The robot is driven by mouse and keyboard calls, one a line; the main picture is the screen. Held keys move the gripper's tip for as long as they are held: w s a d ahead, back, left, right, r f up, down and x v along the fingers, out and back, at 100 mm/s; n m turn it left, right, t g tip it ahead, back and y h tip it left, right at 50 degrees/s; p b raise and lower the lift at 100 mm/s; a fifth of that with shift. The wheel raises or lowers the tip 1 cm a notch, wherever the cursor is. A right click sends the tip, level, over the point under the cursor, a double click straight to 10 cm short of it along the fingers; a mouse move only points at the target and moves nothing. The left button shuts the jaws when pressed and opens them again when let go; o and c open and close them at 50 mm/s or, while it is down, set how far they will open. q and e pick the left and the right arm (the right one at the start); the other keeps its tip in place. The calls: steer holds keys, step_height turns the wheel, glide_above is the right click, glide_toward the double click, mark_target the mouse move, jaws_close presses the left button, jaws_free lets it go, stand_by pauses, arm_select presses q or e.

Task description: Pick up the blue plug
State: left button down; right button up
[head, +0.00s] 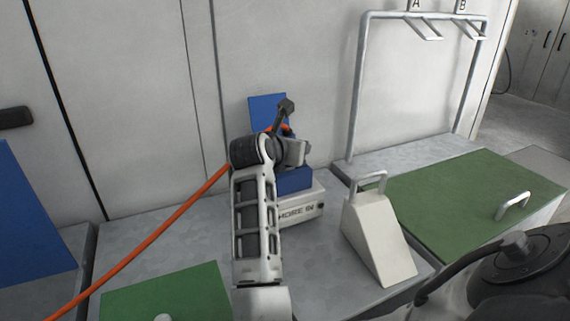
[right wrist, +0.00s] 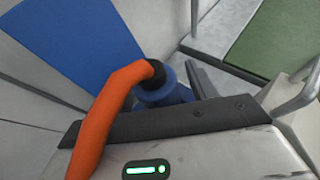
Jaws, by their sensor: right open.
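The blue plug (right wrist: 158,92) is a short blue cylinder on the end of an orange hose (right wrist: 103,118), joined by a black collar. It shows in the right wrist view just beyond my gripper's dark edge. In the head view it is mostly hidden behind my right gripper (head: 291,129), with the orange hose (head: 170,223) running up to it from the lower left. My right gripper is open at the plug. One dark finger (right wrist: 203,80) shows to the right of the plug; I cannot tell whether it touches. My left gripper is in no view.
A blue upright panel (head: 266,108) stands behind the plug, with a white labelled base (head: 300,211) below. A white wedge (head: 377,240) with a handle is on the right. A metal frame (head: 356,90) with hooks A and B stands beyond.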

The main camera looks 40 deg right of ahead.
steer(key=shift+c, duration=0.4)
steer(key=c, duration=1.2)
